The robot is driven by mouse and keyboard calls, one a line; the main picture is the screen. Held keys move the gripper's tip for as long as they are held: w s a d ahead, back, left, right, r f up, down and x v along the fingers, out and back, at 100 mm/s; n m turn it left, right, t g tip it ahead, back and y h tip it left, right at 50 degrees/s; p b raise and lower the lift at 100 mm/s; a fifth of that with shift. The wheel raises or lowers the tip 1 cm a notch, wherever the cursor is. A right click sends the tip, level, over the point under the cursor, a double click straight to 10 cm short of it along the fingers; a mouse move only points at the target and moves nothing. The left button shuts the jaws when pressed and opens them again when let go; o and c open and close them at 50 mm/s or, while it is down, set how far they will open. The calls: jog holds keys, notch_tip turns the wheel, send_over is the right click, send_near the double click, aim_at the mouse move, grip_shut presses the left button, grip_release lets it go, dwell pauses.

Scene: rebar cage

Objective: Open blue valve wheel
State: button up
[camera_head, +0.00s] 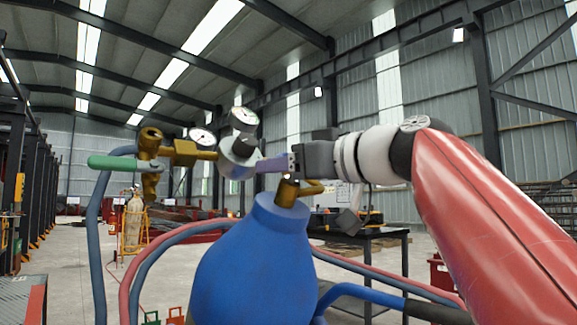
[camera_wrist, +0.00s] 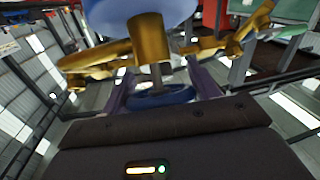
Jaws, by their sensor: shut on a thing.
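The blue gas cylinder (camera_head: 250,262) stands upright in the middle of the head view, with a brass valve (camera_head: 287,192) on its neck. In the wrist view, the blue valve wheel (camera_wrist: 165,98) sits at the end of a short grey stem below the brass valve body (camera_wrist: 150,40). My gripper (camera_wrist: 163,92) has its two purple fingers on either side of the wheel, shut on it. In the head view, my gripper (camera_head: 272,164) is just above the valve, and I cannot make out the wheel clearly there.
A brass regulator (camera_head: 180,153) with two round gauges and a green-handled fitting (camera_head: 112,162) sits left of my gripper. Red and blue hoses (camera_head: 150,258) loop around the cylinder. A dark table (camera_head: 362,236) stands behind at right. Open floor lies at left.

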jog(key=shift+n+g+y, duration=0.5)
jog(key=shift+n+g, duration=0.3)
jog(key=n+g+y, duration=0.1)
jog(key=n+g, duration=0.1)
jog(key=shift+a+r+n+p, duration=0.1)
jog(key=shift+n+p, duration=0.25)
jog(key=shift+n, duration=0.05)
jog(key=shift+s+a+n+g+y, duration=0.1)
jog(key=shift+s+n+g+y, duration=0.1)
jog(key=shift+n+g, duration=0.25)
jog(key=shift+s+n+g+y, duration=0.1)
jog(key=shift+n+g+y, duration=0.1)
jog(key=shift+n+g, duration=0.25)
jog(key=o, duration=1)
jog(key=shift+c, duration=0.2)
jog(key=v, duration=0.7)
jog(key=shift+d, duration=0.4)
